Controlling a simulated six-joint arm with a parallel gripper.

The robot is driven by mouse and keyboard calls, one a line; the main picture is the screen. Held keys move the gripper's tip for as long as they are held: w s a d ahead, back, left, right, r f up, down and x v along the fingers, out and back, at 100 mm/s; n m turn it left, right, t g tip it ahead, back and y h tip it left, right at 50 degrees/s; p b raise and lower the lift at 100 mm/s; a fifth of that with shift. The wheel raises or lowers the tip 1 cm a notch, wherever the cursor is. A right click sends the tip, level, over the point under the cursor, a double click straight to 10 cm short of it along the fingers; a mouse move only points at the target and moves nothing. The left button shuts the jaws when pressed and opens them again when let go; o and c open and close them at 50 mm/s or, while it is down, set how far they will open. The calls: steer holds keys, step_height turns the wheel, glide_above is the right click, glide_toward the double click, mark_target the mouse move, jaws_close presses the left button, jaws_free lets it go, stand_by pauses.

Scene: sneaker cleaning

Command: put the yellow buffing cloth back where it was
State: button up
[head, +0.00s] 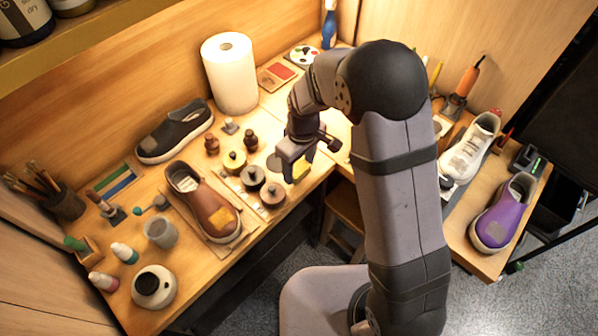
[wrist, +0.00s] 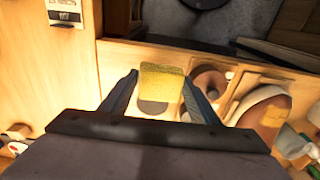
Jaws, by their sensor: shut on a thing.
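The yellow buffing cloth (wrist: 162,80) is a small fuzzy yellow block between the fingertips of my gripper (wrist: 160,84) in the wrist view. My gripper is shut on it. In the head view the cloth (head: 300,169) hangs at the tip of my gripper (head: 297,163), near the bench's inner corner. It appears to be above the surface; the exact height is unclear. A flat grey patch (head: 274,163) lies on the bench just left of it; a grey rounded patch (wrist: 152,107) also shows partly behind the cloth in the wrist view.
Round dark-knobbed pots (head: 252,178) stand in a row left of my gripper. A brown sneaker (head: 203,203) with a yellowish patch lies farther left. A paper towel roll (head: 230,72) stands behind. White (head: 468,150) and purple (head: 503,212) sneakers are on the right.

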mark_target(299, 174)
steer(key=shift+f, duration=1.75)
steer(key=shift+f, duration=0.2)
steer(key=o, duration=0.6)
steer(key=shift+o, duration=0.2)
steer(key=shift+r, duration=0.2)
steer(key=r, duration=0.4)
steer(key=r+b, duration=0.1)
steer(key=r, duration=0.7)
steer(key=shift+s+d+b, duration=0.3)
steer(key=shift+b, duration=0.05)
